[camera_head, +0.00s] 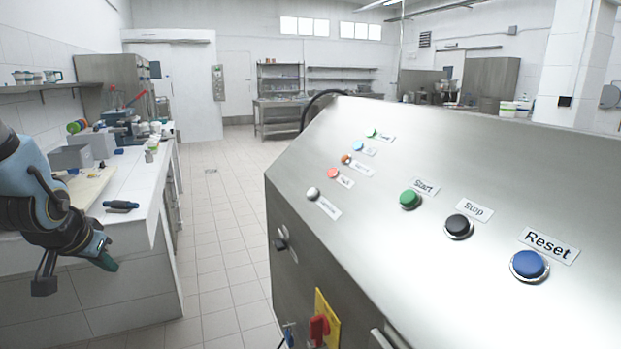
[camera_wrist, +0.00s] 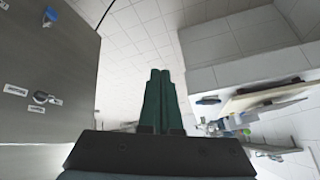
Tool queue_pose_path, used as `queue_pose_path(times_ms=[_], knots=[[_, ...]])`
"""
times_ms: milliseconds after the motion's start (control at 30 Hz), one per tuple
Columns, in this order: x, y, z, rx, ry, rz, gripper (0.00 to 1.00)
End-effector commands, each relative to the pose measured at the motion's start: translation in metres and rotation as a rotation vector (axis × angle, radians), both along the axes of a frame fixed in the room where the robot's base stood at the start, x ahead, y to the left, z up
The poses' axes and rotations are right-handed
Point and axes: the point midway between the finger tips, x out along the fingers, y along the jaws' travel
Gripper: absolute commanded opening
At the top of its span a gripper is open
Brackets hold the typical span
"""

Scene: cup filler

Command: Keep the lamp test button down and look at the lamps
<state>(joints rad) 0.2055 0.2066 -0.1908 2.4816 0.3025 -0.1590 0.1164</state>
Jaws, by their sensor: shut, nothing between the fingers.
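The sloped steel control panel (camera_head: 450,180) fills the right of the head view. A white round button (camera_head: 313,193) sits at its lower left corner; its label is too small to read surely, and nothing touches it. Up the left edge run a red lamp (camera_head: 333,173), an orange lamp (camera_head: 346,159), a blue lamp (camera_head: 358,146) and a green lamp (camera_head: 372,134); I cannot tell whether any is lit. My gripper (camera_head: 105,263) is well left of the panel, apart from it, by the white counter. Its green fingers (camera_wrist: 160,73) are shut and empty.
Green Start (camera_head: 410,199), black Stop (camera_head: 458,226) and blue Reset (camera_head: 529,265) buttons stand on the panel. A red rotary switch (camera_head: 319,328) on a yellow plate sticks out of the cabinet's front. The white counter (camera_head: 140,200) is at left; tiled floor (camera_head: 225,220) lies free between.

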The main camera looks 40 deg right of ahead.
Motion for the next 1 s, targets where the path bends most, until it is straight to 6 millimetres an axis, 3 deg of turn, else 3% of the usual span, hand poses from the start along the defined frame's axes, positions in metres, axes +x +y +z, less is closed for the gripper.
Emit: queue_pose_path(times_ms=[100,267,500,700,833,1000], knots=[[0.003,-0.059,0.026,-0.066,-0.108,-0.193,0.00],[-0.010,-0.136,0.058,-0.186,-0.241,-0.430,0.00],[-0.060,-0.233,0.115,-0.421,-0.406,-0.736,0.00],[-0.105,-0.279,0.156,-0.601,-0.493,-0.899,0.00],[-0.122,-0.291,0.170,-0.671,-0.522,-0.951,0.00],[-0.129,-0.296,0.175,-0.700,-0.534,-0.969,0.00]])
